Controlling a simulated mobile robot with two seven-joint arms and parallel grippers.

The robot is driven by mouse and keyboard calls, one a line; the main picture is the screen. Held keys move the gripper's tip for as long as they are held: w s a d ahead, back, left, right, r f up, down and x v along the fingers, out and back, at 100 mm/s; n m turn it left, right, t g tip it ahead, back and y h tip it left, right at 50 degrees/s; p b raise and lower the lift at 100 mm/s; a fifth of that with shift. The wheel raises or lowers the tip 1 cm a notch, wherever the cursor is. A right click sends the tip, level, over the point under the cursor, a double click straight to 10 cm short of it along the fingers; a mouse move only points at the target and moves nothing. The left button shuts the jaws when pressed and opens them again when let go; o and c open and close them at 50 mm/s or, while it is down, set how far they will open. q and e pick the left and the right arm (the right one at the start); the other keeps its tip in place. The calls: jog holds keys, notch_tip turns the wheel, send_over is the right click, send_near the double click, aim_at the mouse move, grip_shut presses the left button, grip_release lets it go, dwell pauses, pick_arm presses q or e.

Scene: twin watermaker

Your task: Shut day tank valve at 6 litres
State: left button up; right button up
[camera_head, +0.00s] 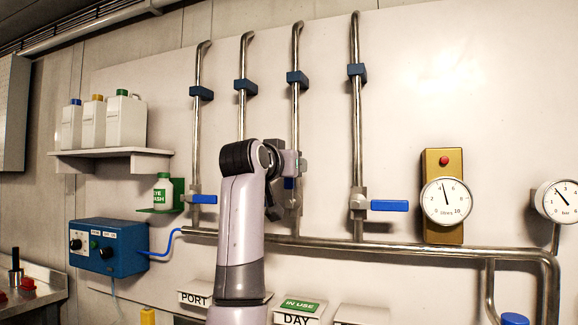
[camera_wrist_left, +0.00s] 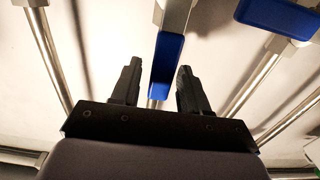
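The day tank valve's blue handle (camera_head: 289,184) shows in the head view as a small piece lined up with its pipe, mostly hidden behind my left arm. In the left wrist view this blue handle (camera_wrist_left: 167,66) reaches between the fingers of my left gripper (camera_wrist_left: 157,88). The fingers are open, with a clear gap on the left; the right finger is close to the handle, contact unclear. In the head view my left gripper (camera_head: 276,200) is partly hidden by its wrist. The litres gauge (camera_head: 446,201) has its needle just left of straight up, near 4.5. My right gripper is not in view.
Neighbouring blue handles (camera_head: 202,199) and (camera_head: 389,205) lie crosswise to their pipes. A green "in use" tag (camera_head: 300,305) is above the DAY label (camera_head: 297,320). A horizontal pipe (camera_head: 400,247) runs below the valves. A bar gauge (camera_head: 557,201) and blue control box (camera_head: 108,247) flank them.

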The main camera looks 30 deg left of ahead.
pick_arm(q)
grip_shut()
jog(key=shift+d, duration=0.15)
jog(key=shift+w+d+m+p, duration=0.1)
jog(key=shift+d+m+p, duration=0.25)
jog(key=shift+m, duration=0.35)
jog(key=shift+w+d+f+m+p, duration=0.2)
jog(key=shift+d+f+m+p, duration=0.4)
jog(key=shift+m, duration=0.85)
jog(key=shift+w+d+f+m+p, duration=0.2)
jog(key=shift+d+f+m+p, duration=0.15)
jog(key=shift+d+m+p, duration=0.85)
jog(key=shift+w+d+f+m+p, duration=0.25)
jog(key=shift+d+f+m, duration=0.3)
jog(key=shift+m, duration=1.1)
jog(key=shift+d+r, duration=0.1)
